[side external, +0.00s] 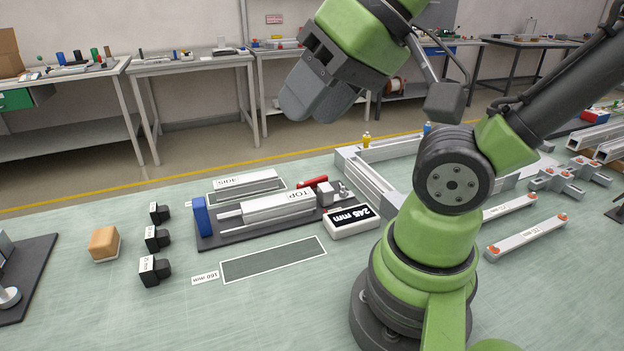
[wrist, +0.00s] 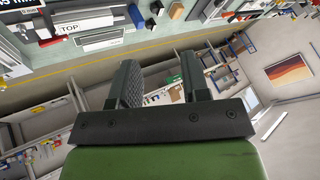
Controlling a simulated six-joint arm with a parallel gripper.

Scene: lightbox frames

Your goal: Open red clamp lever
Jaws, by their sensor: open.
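The red clamp lever (side external: 312,182) sits at the right end of a dark fixture base (side external: 215,240), beside a small metal clamp (side external: 325,194). An aluminium profile labelled TOP (side external: 270,208) lies on this base, with a blue block (side external: 201,216) at its left end. In the wrist view, a small red part (wrist: 50,42) near the TOP label looks like the lever. My gripper (side external: 308,103) is high above and behind the fixture, apart from everything. In the wrist view, its two fingers (wrist: 158,80) are spread with nothing between them.
A display reading about 245 mm (side external: 351,221) stands right of the clamp. Several black labelled blocks (side external: 155,239) and a tan block (side external: 104,244) lie to the left. An aluminium frame (side external: 372,181) is behind the display. The table front at left centre is clear.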

